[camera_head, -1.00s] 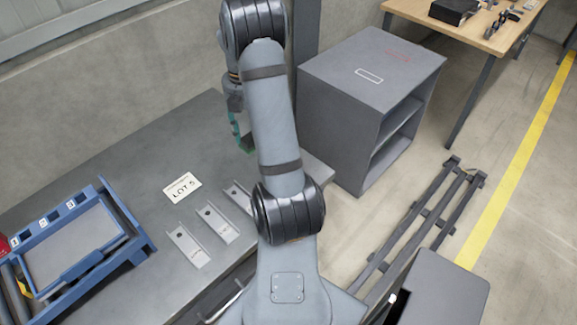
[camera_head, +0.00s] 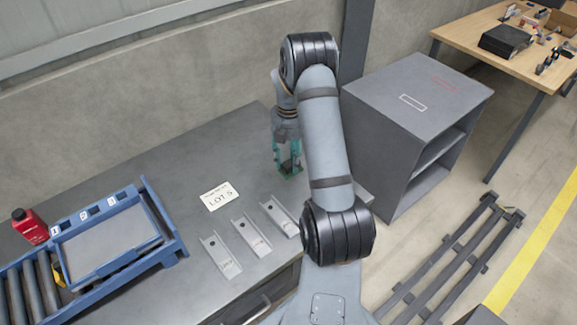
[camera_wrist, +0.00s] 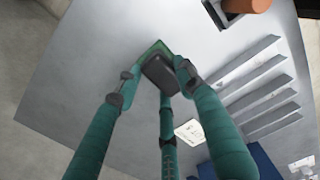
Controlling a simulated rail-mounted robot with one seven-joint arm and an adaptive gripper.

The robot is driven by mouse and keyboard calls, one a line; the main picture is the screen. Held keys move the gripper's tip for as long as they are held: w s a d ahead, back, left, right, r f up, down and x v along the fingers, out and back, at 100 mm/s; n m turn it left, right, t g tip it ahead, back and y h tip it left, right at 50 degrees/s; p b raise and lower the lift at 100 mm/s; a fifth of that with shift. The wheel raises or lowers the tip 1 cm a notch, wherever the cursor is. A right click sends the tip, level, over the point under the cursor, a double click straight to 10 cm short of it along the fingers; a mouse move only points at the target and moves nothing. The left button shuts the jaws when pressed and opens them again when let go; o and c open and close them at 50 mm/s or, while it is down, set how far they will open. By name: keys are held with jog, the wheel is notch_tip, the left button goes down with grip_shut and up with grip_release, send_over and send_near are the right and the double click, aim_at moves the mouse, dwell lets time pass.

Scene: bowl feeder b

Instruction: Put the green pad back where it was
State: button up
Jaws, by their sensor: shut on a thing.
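The green pad (camera_head: 291,174) shows as a small green piece low between my fingertips in the head view, over the back right of the grey table. In the wrist view the green pad (camera_wrist: 150,50) shows as a thin green edge beside a dark grey block (camera_wrist: 159,74). I cannot tell whether the block is part of it. My gripper (camera_head: 287,163) has teal fingers and points down; in the wrist view my gripper (camera_wrist: 157,78) is shut around the dark block with the green piece. Whether the pad touches the table is unclear.
A white LOT 5 card (camera_head: 220,196) and several grey channel pieces (camera_head: 251,235) lie in front on the table (camera_head: 175,160). A blue-framed conveyor (camera_head: 115,240) is at left with a red bottle (camera_head: 29,226). A grey cabinet (camera_head: 400,120) stands right. The wrist view shows an orange cylinder (camera_wrist: 256,5).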

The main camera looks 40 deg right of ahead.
aim_at(288, 169)
jog(key=shift+w+f+p, duration=0.1)
jog(key=shift+f+p, duration=0.45)
jog(key=shift+f, duration=1.55)
jog(key=shift+f, duration=0.15)
jog(key=o, duration=1.1)
notch_tip(288, 169, up, 12)
jog(key=shift+r+b, duration=0.2)
jog(key=shift+b, duration=0.35)
